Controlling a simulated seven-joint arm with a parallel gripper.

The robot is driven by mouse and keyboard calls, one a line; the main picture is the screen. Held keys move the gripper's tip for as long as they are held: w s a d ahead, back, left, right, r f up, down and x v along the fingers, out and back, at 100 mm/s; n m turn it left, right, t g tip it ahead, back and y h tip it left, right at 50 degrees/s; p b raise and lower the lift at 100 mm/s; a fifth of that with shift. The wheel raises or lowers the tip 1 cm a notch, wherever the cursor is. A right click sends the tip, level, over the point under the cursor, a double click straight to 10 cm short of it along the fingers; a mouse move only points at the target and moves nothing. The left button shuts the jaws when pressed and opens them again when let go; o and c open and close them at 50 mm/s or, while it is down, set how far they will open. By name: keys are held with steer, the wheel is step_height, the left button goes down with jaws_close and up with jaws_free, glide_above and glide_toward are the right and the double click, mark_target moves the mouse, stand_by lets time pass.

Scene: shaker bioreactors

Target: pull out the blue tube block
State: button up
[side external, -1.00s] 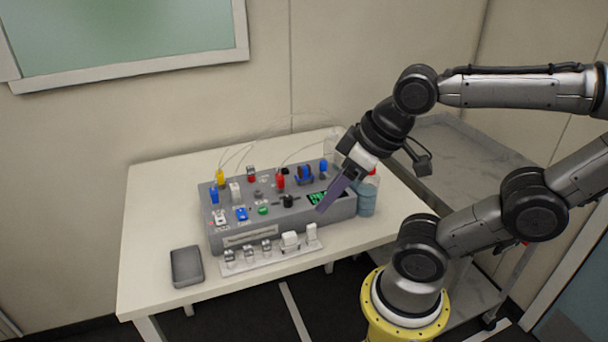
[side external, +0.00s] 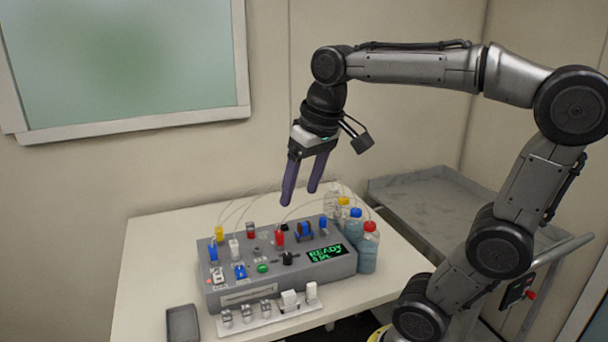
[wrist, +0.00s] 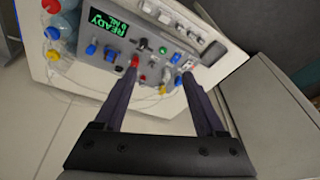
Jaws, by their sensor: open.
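A grey control box (side external: 275,273) on the table carries several blue parts. I cannot tell which is the tube block. My gripper (side external: 300,197) is open and empty, pointing down above the back of the box. Its fingers also show in the wrist view (wrist: 161,71).
Red (side external: 279,237) and yellow (side external: 219,233) pieces with thin looping tubes stand on the box. Bottles (side external: 367,252) crowd its right end. A white strip with clips (side external: 270,313) lies in front, and a dark tray (side external: 182,323) at front left. The green display (side external: 325,253) reads READY.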

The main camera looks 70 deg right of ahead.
steer(key=w+d+f+m+g, duration=0.1)
steer(key=w+d+m+g, duration=0.15)
steer(key=w+d, duration=0.55)
steer(key=m, duration=0.3)
glide_above(304, 223)
step_height(304, 223, down, 4)
steer(key=shift+n+g+y, duration=0.25)
steer(key=shift+g+y, duration=0.05)
steer(key=shift+g, duration=0.05)
step_height(304, 223, down, 14)
steer(key=shift+a+r, duration=0.1)
steer(key=shift+a, duration=0.05)
jaws_close()
steer(key=shift+r, duration=1.5)
steer(key=shift+r, duration=1.35)
